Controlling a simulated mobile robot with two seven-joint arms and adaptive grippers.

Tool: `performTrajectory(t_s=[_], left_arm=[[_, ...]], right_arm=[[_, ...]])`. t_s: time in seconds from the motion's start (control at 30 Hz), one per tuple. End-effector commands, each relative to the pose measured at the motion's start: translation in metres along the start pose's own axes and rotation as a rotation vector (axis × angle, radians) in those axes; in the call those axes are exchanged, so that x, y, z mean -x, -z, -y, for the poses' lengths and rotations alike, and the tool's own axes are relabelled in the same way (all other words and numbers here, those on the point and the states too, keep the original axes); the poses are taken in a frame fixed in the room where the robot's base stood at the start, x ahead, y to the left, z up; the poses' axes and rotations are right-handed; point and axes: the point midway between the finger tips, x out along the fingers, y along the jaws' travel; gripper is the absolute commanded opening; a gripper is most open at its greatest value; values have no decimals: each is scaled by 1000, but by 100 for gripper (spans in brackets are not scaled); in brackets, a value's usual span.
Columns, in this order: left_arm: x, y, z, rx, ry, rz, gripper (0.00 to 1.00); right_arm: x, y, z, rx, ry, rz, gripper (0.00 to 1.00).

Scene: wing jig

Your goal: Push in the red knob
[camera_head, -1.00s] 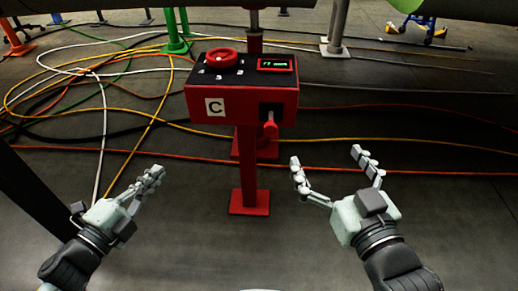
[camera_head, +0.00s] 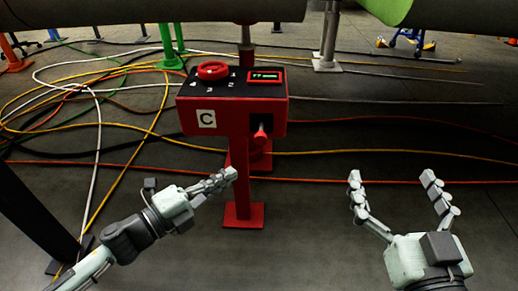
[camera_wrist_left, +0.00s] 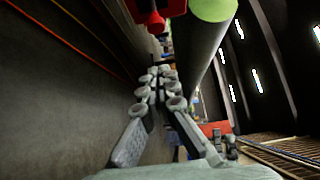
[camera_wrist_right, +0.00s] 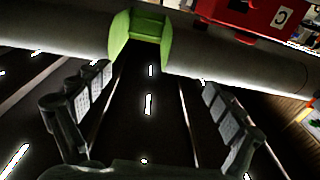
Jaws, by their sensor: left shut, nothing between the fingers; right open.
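A red control box (camera_head: 205,120) marked C stands on a red post. A red round dial (camera_head: 212,71) sits on its dark top, among printed numbers. A small red knob (camera_head: 260,135) sticks out of a dark slot at the right of its front face. My left gripper (camera_head: 232,174) is shut and empty, below the box and in front of the post, lower left of the front knob. The knob also shows at the top of the left wrist view (camera_wrist_left: 155,21). My right gripper (camera_head: 392,178) is open and empty, right of and below the box.
A green-lit display (camera_head: 265,77) is on the box top. Several cables (camera_head: 85,110) lie on the floor at left, and some run behind the post. A large grey tube (camera_head: 130,12) crosses above, behind the box. A dark post (camera_head: 40,205) stands at lower left.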

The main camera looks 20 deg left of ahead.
Motion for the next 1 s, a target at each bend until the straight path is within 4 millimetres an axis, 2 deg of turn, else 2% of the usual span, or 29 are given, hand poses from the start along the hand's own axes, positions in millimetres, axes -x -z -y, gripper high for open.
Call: performTrajectory(t_s=[0.2,0.37,0.4,0.6,1.0], left_arm=[[-48,-1,3,-5,4,-2,0],[-79,0,3,-3,4,-1,0],[-84,-6,1,-5,2,2,0],[-100,-24,1,-2,1,0,0],[-105,-28,0,0,0,0,0]], right_arm=[[0,-7,-3,6,-6,35,93],[1,-15,-7,12,-13,77,93],[1,-18,-8,13,-14,84,93],[1,-11,-5,9,-9,54,93],[0,-8,-3,6,-5,40,93]])
